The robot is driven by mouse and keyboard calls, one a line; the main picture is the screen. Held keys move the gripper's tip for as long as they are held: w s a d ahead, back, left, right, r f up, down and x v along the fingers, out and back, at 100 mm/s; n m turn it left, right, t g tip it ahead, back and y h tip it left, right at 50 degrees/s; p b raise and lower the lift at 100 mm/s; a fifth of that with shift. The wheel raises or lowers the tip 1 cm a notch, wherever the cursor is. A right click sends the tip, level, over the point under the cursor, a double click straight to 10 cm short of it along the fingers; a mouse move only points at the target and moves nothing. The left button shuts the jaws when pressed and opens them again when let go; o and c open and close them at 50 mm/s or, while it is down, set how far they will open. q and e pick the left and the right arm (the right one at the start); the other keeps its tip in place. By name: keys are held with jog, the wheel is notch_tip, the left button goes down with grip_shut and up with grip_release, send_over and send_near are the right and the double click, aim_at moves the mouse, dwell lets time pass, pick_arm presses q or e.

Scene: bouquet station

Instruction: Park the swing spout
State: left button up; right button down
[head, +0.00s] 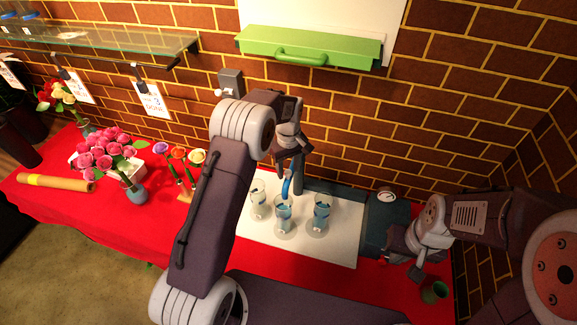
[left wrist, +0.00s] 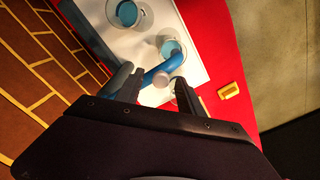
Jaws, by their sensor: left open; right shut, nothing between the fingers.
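The blue swing spout (head: 287,186) hangs over the white mat (head: 345,245), its tip close above the middle glass (head: 283,222). My left gripper (head: 289,166) is open just above the spout. In the left wrist view the blue spout (left wrist: 165,68) with its pale end lies between the two spread fingers of my left gripper (left wrist: 160,94); I cannot tell whether they touch it. Two other glasses stand on the mat, one at left (head: 259,205) and one at right (head: 321,215). My right gripper (head: 417,272) is shut and empty at the table's right end.
A teal unit with a gauge (head: 386,196) stands right of the mat, beside my right arm. A green cup (head: 434,292) lies near my right gripper. Pink roses (head: 103,152), a blue vase (head: 133,190) and a paper roll (head: 55,183) occupy the table's left. A green-handled bar (head: 310,47) is on the wall.

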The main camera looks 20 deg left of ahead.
pick_arm(q)
jog(key=shift+d+f, duration=0.1)
jog(key=shift+f, duration=0.05)
jog(key=shift+a, duration=0.25)
jog(key=c, duration=0.5)
grip_shut()
dwell(0.6)
